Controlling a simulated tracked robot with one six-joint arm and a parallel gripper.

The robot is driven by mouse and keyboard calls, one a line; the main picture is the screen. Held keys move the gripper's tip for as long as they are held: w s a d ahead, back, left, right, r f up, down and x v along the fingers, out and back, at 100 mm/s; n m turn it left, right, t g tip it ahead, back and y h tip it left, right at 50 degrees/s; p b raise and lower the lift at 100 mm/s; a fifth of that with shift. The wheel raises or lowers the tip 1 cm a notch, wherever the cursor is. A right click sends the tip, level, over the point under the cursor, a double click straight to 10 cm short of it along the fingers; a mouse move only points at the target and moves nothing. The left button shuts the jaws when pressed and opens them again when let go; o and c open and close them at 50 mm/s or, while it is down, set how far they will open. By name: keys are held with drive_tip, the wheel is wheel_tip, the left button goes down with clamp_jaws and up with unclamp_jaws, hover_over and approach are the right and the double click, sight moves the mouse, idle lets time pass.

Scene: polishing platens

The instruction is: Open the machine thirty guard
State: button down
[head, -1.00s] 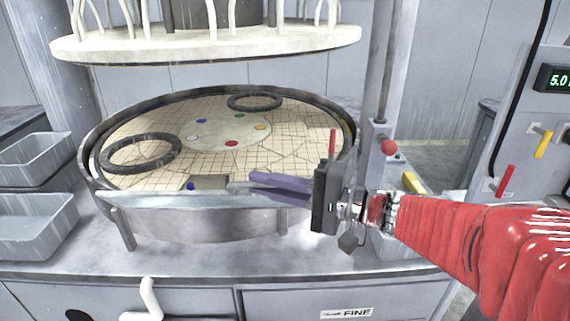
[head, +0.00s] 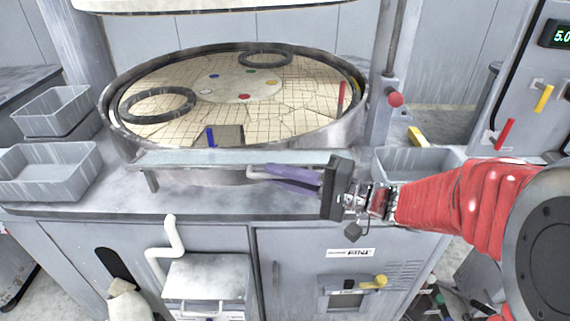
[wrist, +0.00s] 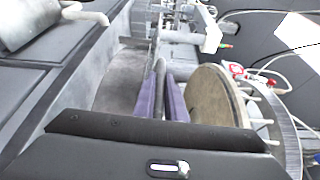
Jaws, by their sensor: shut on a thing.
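The guard (head: 190,158) is a pale, see-through panel across the front of the round platen (head: 215,110), just below its near rim. A light handle bar (head: 256,172) stands out at its right part. My gripper (head: 268,175), with purple fingers, reaches in from the right and is shut on this handle. In the wrist view a grey bar (wrist: 160,75) passes between the two fingers of my gripper (wrist: 160,95). The fingers partly hide the handle. I cannot see a machine number on the guard.
Two grey trays (head: 48,172) stand at the left, another tray (head: 418,160) behind my arm. A red knob (head: 395,99) is on the right post. Below the worktop are a cabinet marked FINE (head: 350,253) and a white pipe (head: 170,240). A control panel (head: 530,100) is at right.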

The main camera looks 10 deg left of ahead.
drive_tip(key=shift+s+f, duration=0.1)
drive_tip(key=shift+f, duration=0.45)
drive_tip(key=shift+d, duration=0.1)
drive_tip(key=c, duration=1.8)
unclamp_jaws()
drive_tip(key=shift+v, duration=6.9)
